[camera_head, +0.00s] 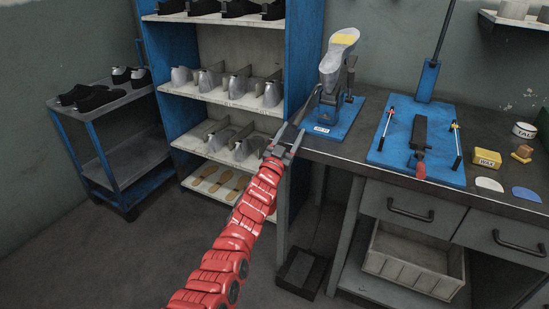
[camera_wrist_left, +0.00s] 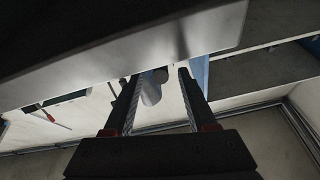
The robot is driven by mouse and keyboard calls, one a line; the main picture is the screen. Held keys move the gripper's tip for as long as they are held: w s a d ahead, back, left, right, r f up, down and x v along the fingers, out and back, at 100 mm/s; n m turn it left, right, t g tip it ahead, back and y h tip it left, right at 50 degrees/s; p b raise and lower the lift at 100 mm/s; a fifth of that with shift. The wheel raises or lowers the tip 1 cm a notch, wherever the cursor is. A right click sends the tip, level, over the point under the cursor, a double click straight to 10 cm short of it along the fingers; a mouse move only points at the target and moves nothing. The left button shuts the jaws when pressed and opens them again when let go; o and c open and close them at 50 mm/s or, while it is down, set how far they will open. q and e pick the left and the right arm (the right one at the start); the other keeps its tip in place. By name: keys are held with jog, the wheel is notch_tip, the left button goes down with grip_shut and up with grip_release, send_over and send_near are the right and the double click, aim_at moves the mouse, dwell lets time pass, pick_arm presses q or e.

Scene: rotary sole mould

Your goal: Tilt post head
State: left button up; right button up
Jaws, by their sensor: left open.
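The post head (camera_head: 340,58) is a grey sole-shaped form with a yellow patch. It stands tilted on a dark post mechanism over a blue base plate (camera_head: 346,120) at the bench's left end. A dark bar (camera_head: 307,104) slants down from the mechanism toward my left gripper. My left gripper (camera_head: 288,138) is open beside the bench's left edge, below and left of the post head. In the left wrist view its fingers (camera_wrist_left: 158,78) are apart, with a grey rounded thing (camera_wrist_left: 151,88) showing beyond them; I cannot tell what it is. My right gripper is not in view.
The bench (camera_head: 350,152) carries a blue plate (camera_head: 390,146) with a dark clamp and thin rods, and a yellow wax block (camera_head: 487,158). A blue shelf unit (camera_head: 302,60) with shoe lasts stands behind my left gripper. A cart (camera_head: 118,105) is at left.

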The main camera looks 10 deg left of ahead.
pick_arm(q)
jog(key=p+v, duration=0.8)
jog(key=v, duration=0.5)
jog(key=shift+s, duration=0.2)
jog(key=shift+a+f, duration=0.1)
jog(key=shift+c, duration=0.4)
